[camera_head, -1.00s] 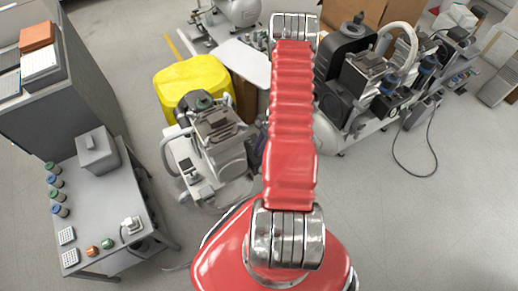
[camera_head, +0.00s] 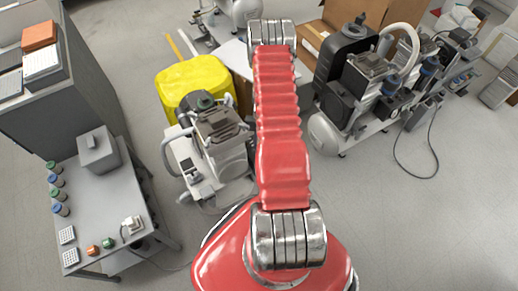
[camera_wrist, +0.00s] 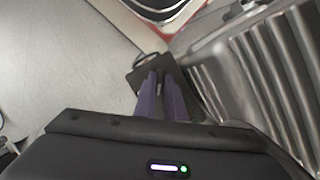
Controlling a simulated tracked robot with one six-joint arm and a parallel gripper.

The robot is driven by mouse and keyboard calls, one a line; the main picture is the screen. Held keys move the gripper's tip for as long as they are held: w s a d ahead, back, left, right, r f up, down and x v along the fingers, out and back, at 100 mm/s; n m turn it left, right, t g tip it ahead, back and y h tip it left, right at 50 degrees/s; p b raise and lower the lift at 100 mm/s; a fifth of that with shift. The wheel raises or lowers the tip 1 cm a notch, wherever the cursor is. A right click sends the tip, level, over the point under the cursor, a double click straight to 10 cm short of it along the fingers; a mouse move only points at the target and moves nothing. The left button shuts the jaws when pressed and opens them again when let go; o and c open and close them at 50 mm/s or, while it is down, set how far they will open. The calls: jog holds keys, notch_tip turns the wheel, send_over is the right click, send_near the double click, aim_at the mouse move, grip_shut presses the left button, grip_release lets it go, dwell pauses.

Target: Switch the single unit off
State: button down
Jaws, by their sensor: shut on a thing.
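The single compressor unit (camera_head: 220,140) stands on the floor left of my red arm in the head view, with a grey ribbed body and a dark-topped cylinder. In the wrist view, a grey ribbed housing (camera_wrist: 240,75) fills the right side, with a dark flat box (camera_wrist: 136,78) beside it. My gripper (camera_wrist: 161,80) has its two purple fingers close together at this box. It is shut on a small part there, mostly hidden between the fingertips. I cannot tell the switch position. The gripper is hidden in the head view.
A yellow-covered box (camera_head: 192,82) stands behind the single unit. A larger compressor set (camera_head: 365,85) with hoses stands at right, its cable (camera_head: 435,165) on the floor. A grey side table (camera_head: 105,195) with jars stands at left. The floor at lower right is clear.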

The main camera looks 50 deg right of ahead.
jog(key=shift+w+r+n+g+h, duration=0.1)
jog(key=shift+w+n+g+h, duration=0.15)
jog(key=shift+n, duration=0.45)
jog(key=shift+w+n+g+h, duration=0.15)
jog(key=shift+n+h, duration=0.1)
jog(key=shift+n, duration=0.45)
jog(key=shift+d, duration=0.1)
jog(key=c, duration=2.2)
grip_release()
jog(key=o, duration=0.4)
jog(key=shift+s, duration=0.15)
jog(key=v, duration=1.3)
jog(key=shift+r, duration=0.25)
